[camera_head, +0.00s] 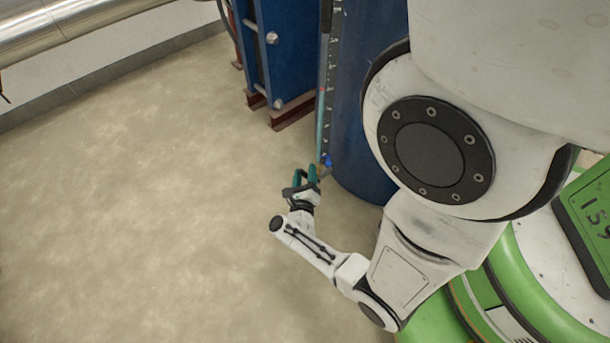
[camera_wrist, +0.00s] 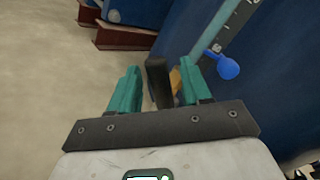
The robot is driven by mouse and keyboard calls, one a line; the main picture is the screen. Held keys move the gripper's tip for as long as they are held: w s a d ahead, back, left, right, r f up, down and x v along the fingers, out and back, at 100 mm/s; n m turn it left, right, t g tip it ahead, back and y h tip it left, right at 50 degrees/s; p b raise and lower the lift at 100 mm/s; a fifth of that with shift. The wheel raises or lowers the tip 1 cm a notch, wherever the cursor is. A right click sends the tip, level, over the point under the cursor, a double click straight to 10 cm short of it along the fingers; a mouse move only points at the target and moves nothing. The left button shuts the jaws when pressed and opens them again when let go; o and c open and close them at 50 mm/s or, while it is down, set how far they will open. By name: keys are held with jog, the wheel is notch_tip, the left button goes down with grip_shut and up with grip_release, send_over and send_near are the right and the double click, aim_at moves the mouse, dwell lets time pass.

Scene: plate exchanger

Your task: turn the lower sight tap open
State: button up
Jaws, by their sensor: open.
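My gripper (camera_wrist: 158,84) is open, with its two teal fingers apart; in the head view (camera_head: 305,175) it is low beside the blue tank. In the wrist view a dark upright bar (camera_wrist: 158,80), seemingly the lower sight tap's lever, shows between the fingers. A gap shows on its left; it looks nearer the right finger, but I cannot tell whether they touch. A brass-coloured piece (camera_wrist: 176,80) shows behind it, partly hidden by the right finger. A blue ball knob (camera_wrist: 222,67) sits on a short stem to the right, outside the fingers. It also shows in the head view (camera_head: 328,160).
The pale blue sight tube (camera_wrist: 208,38) rises above the tap beside a dark scale strip (camera_wrist: 236,24). The blue tank (camera_head: 360,120) stands close on the right. A blue plate frame (camera_head: 275,50) on red-brown feet (camera_head: 292,112) stands behind. The floor at left is clear.

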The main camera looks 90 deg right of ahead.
jog(key=shift+d, duration=0.1)
jog(key=shift+c, duration=0.5)
grip_shut()
